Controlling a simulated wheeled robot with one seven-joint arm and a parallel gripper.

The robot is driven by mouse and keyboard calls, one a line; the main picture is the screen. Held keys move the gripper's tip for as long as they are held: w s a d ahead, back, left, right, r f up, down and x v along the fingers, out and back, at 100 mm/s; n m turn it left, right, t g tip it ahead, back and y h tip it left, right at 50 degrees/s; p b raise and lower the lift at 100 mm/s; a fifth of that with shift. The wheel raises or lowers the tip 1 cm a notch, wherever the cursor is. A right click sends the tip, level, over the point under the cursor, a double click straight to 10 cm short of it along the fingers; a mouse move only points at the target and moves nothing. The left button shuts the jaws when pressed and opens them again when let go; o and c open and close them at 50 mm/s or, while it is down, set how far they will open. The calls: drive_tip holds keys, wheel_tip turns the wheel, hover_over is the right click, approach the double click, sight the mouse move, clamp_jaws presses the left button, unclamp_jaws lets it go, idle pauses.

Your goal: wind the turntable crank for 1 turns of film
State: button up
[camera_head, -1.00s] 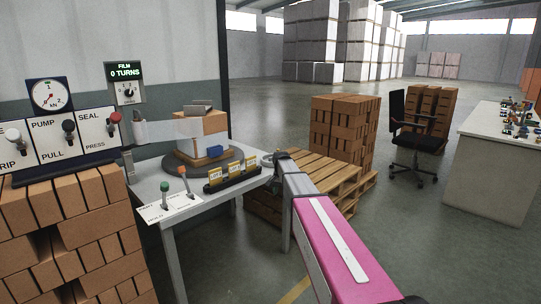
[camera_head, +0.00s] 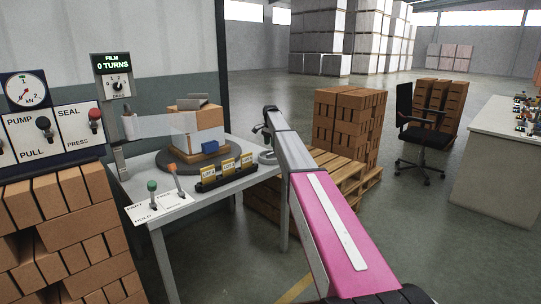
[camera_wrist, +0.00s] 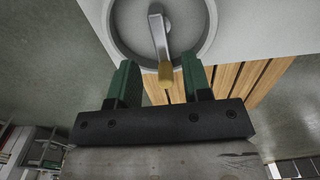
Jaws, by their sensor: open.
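The crank has a round grey disc (camera_wrist: 117,30), a metal arm (camera_wrist: 158,35) and a yellow-brown knob (camera_wrist: 165,75). In the wrist view my gripper (camera_wrist: 160,72) is open, with its green fingers on either side of the knob; I cannot tell whether they touch it. In the head view my gripper (camera_head: 266,128) is over the table's right end, with the crank disc (camera_head: 266,157) partly hidden by my arm. The display (camera_head: 112,62) reads "FILM 0 TURNS".
The white table (camera_head: 190,205) also holds a green-knobbed lever (camera_head: 152,187), an orange-handled lever (camera_head: 171,170) and yellow cards (camera_head: 228,166). A brick pile (camera_head: 65,235) stands at left. A pallet (camera_head: 345,180) with bricks stands behind my arm.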

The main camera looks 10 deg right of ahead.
sight(271, 154)
wheel_tip(271, 154, down, 7)
clamp_jaws()
idle(0.4)
